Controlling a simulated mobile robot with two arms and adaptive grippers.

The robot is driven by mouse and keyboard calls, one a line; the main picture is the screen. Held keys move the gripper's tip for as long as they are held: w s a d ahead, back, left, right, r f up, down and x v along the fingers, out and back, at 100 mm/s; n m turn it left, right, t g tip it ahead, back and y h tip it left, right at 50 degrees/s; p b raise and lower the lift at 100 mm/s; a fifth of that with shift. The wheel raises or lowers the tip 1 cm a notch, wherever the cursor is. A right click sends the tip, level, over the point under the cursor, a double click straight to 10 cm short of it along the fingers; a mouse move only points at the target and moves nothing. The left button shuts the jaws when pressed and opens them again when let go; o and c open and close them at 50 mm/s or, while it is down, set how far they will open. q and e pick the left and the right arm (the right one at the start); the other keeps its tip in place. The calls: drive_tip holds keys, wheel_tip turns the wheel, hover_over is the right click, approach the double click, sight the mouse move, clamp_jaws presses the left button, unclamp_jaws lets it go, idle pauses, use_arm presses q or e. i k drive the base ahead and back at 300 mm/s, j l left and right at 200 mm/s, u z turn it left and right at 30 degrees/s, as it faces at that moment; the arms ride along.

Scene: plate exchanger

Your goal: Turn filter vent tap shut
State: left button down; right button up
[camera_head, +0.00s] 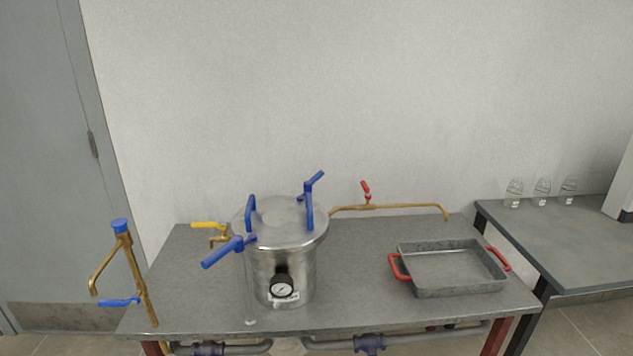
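A steel filter vessel (262,270) with a lid stands on the grey bench, left of its middle. A blue lever (315,181) rises at the back right of the lid, tilted up to the right. Another blue lever (222,254) sticks out at the vessel's front left, slanting down to the left. A yellow-handled tap (209,226) is behind the vessel's left side. A red-handled tap (366,190) sits upright on a brass pipe behind the vessel. No label shows which of these is the vent tap. Neither of my grippers is in view.
A brass standpipe (132,263) with blue handles stands at the bench's left edge. A metal tray (452,290) with red handles is on the right. The bench (355,275) is clear between vessel and tray. Glass bottles (542,190) stand on a side table.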

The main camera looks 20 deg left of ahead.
sight(204, 224)
drive_tip(key=u, duration=1.35)
drive_tip(key=i+j+z, duration=0.1)
drive_tip(key=j, duration=0.25)
drive_tip(key=i+j+z, duration=0.1)
drive_tip(key=i+j, duration=0.15)
drive_tip(key=i+j+z, duration=0.1)
drive_tip(key=j, duration=0.4)
drive_tip(key=i+l, duration=0.05)
drive_tip(key=i, duration=0.05)
